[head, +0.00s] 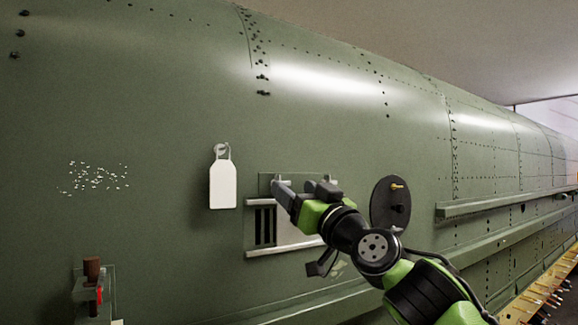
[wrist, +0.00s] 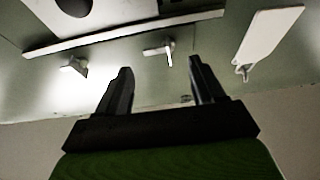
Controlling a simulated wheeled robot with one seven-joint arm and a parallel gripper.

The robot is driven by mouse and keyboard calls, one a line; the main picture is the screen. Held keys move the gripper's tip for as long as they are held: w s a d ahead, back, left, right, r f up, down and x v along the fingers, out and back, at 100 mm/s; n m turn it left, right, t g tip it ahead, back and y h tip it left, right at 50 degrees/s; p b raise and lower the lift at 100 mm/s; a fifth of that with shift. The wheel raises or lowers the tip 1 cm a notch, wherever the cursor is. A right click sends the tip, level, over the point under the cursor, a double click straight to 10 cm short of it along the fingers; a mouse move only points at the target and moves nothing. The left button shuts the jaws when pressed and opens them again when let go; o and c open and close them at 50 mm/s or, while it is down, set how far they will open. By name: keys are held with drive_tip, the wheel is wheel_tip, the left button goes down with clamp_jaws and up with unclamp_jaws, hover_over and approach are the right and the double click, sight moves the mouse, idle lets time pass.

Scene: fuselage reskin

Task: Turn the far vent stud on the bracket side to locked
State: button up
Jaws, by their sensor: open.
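The vent (head: 263,226) is a pale-framed opening with dark slats in the green fuselage skin, partly hidden behind my gripper. In the wrist view, two small pale studs with tabs stand beside the vent's long rail (wrist: 125,34). One stud (wrist: 160,52) is in the middle, nearer the white tag; its tab points roughly across and down the picture. The other stud (wrist: 73,66) is at the left. My gripper (head: 304,190) is open and empty in front of the vent's upper edge. In the wrist view its fingers (wrist: 161,82) are below the middle stud, apart from it.
A white tag (head: 222,184) hangs from a hook left of the vent. A dark oval plate (head: 390,211) with a yellow fitting is right of it. A bracket-like fixture (head: 91,295) with brown and red parts is at lower left. A long ledge (head: 500,203) runs right.

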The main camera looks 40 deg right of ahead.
sight(289, 183)
drive_tip(key=x, duration=0.1)
drive_tip(key=p+x, duration=0.1)
drive_tip(key=x, duration=0.1)
drive_tip(key=shift+s+r, duration=0.2)
drive_tip(key=shift+r, duration=0.05)
drive_tip(key=shift+w+d+f, duration=0.1)
drive_tip(key=shift+w, duration=0.35)
drive_tip(key=shift+s, duration=0.1)
drive_tip(key=shift+c, duration=1)
drive_tip(key=c, duration=0.9)
drive_tip(key=shift+o, duration=0.2)
drive_tip(key=shift+f, duration=0.15)
